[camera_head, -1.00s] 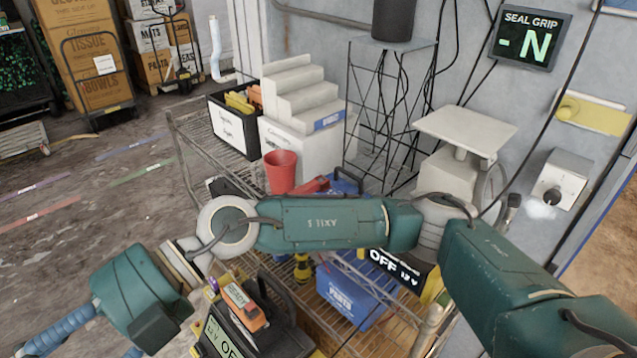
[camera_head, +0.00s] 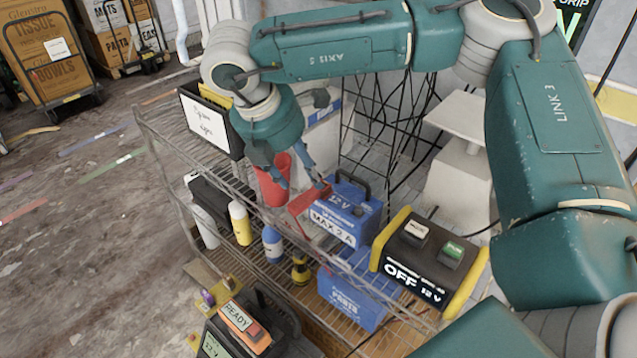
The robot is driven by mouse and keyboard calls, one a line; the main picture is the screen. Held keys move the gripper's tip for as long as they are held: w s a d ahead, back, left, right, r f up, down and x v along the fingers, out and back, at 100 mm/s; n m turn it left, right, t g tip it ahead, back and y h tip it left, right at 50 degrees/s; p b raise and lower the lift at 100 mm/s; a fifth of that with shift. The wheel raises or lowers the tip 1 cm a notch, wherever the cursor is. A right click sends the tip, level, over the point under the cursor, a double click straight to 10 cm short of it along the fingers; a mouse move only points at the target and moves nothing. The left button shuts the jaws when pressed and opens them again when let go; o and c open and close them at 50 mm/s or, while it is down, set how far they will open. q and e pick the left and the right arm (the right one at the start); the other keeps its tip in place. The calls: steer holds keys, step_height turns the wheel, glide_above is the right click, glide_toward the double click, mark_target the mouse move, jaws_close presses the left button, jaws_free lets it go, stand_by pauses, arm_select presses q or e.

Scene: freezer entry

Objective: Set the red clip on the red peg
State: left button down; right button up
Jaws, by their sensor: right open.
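A red clip-like piece (camera_head: 308,202) lies at an angle on the wire shelf, against the front left of a blue 12 V box (camera_head: 350,207) with a dark handle. My right gripper (camera_head: 303,184) points down just above this red piece. Its blue fingers are apart, one on the left near the red cup (camera_head: 272,184) and one reaching toward the red piece's upper end. I cannot tell whether a finger touches it. I cannot make out a red peg. My left gripper is not in view.
A black and yellow control box (camera_head: 428,262) reading OFF 12 V stands right of the blue box. A device marked READY (camera_head: 240,317) is at the bottom. Open floor lies left.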

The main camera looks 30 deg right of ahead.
mark_target(307, 192)
steer(key=p+x, duration=0.1)
steer(key=x, duration=0.1)
steer(key=p+x, duration=0.1)
steer(key=x, duration=0.1)
steer(key=a+p+x, duration=0.1)
steer(key=x, duration=0.1)
steer(key=shift+w+d+f, duration=0.1)
steer(key=shift+w+f, duration=0.05)
steer(key=shift+w, duration=0.2)
steer(key=shift+d+f+p, duration=0.25)
steer(key=shift+f+p, duration=0.05)
steer(key=shift+f, duration=0.25)
steer(key=shift+w+f, duration=0.1)
jaws_close()
